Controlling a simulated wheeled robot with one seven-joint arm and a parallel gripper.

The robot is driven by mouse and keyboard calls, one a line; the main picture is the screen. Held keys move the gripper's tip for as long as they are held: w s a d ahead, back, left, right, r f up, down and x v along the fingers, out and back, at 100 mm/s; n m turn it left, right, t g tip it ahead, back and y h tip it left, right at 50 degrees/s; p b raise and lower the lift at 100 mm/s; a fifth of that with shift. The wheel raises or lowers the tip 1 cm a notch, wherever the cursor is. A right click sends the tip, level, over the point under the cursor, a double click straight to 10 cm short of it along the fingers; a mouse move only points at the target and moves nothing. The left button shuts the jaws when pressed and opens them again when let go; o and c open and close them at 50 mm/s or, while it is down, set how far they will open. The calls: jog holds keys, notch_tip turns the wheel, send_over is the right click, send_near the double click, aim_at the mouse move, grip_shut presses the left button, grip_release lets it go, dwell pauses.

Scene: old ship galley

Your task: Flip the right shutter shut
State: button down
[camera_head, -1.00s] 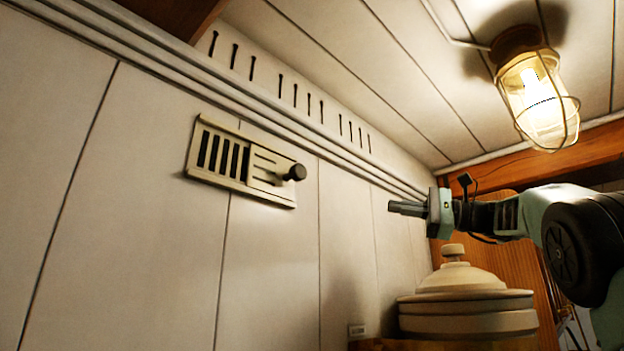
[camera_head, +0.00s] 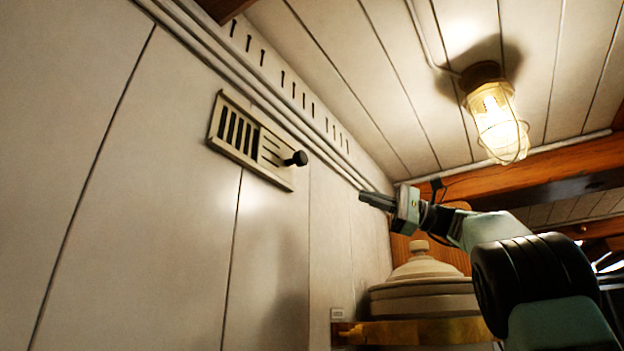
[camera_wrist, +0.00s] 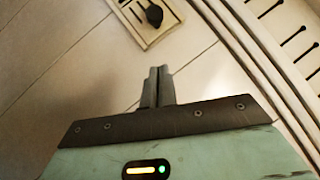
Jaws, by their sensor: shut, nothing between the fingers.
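The slotted vent plate (camera_head: 252,141) is fixed on the white wall, left of centre in the head view. Dark slots show open on its left half. A pale slotted panel with a dark round knob (camera_head: 297,158) covers its right half; this seems to be the shutter. The plate (camera_wrist: 150,38) and knob (camera_wrist: 154,15) also show at the top of the wrist view. My gripper (camera_head: 362,198) is shut and empty, pointing left, to the right of the knob and a little lower, apart from it. The shut fingers (camera_wrist: 158,72) point up toward the plate in the wrist view.
A caged lamp (camera_head: 497,120) hangs from the plank ceiling at upper right. A lidded pale pot (camera_head: 425,292) stands on a wooden shelf (camera_head: 420,333) below my gripper. Moulding and a slotted strip (camera_head: 290,85) run above the plate. Bare wall lies between gripper and knob.

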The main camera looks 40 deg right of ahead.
jog(key=s+p+x, duration=0.1)
jog(key=p+x, duration=0.1)
jog(key=x, duration=0.4)
jog(key=s+a+r+p+x, duration=0.1)
jog(key=p+x, duration=0.2)
jog(key=x, duration=0.3)
jog(key=shift+a, duration=0.45)
jog(key=shift+s+a, duration=0.1)
